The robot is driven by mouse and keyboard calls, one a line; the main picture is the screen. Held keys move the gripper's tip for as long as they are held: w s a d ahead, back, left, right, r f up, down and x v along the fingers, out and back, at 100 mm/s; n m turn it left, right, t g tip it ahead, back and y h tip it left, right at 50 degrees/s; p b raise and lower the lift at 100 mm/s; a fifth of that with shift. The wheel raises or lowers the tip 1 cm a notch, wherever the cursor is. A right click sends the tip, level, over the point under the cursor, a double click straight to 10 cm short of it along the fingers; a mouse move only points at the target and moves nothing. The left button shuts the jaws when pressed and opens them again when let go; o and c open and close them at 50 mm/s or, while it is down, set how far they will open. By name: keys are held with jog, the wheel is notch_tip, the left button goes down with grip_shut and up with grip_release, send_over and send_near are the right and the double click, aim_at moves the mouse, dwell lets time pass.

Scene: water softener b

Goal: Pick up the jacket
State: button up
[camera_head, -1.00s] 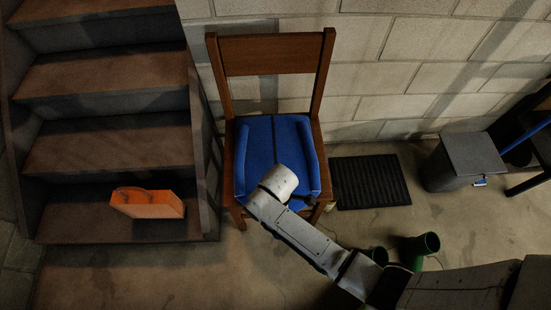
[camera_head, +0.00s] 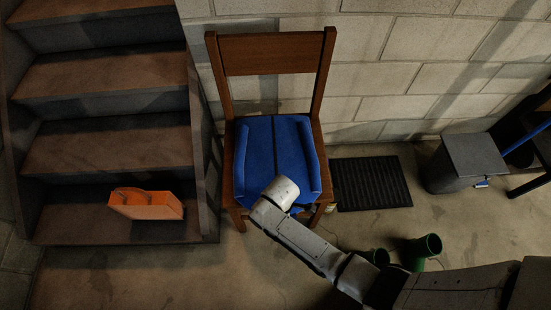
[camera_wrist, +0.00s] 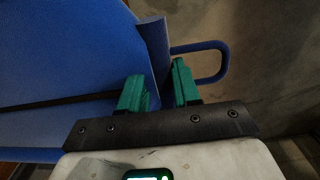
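The blue jacket (camera_head: 272,155) lies on the seat of the wooden chair, with a dark line down its middle. In the wrist view, its blue cloth (camera_wrist: 75,55) fills the left side, and a blue loop (camera_wrist: 222,62) sticks out to the right. My gripper (camera_wrist: 158,85) has two green fingers close together, with a rolled blue edge of the jacket running down between them. The fingers look shut on this edge. In the head view, my arm's end covers the jacket's front edge and hides the fingers.
The wooden chair (camera_head: 276,55) stands against a block wall. Stairs (camera_head: 105,145) with an orange box-like thing (camera_head: 146,205) are at the left. A black mat (camera_head: 371,184), a grey bin (camera_head: 466,163) and green pipes (camera_head: 416,247) are at the right. The floor front left is clear.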

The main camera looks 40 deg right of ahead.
grip_shut()
